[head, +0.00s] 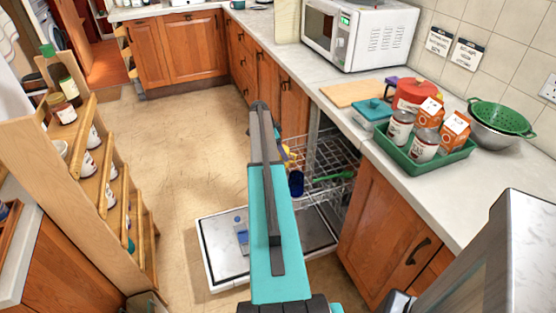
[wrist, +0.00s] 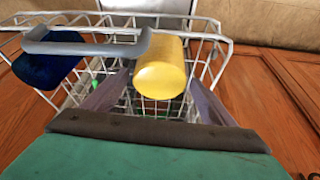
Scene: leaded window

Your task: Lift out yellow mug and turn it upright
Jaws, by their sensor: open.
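The yellow mug (wrist: 160,68) lies tipped in the wire dishwasher rack (wrist: 215,38), its rounded yellow side towards the wrist camera. Its handle and opening cannot be made out. In the head view only a small yellow patch (head: 290,156) shows beside my arm. My gripper (wrist: 157,88) is open, with one blurred grey finger on each side of the mug's near end. I cannot tell whether either finger touches it. In the head view my arm hides the gripper.
The dishwasher door (head: 218,262) is folded down. Wooden cabinets (head: 375,232) flank the rack.

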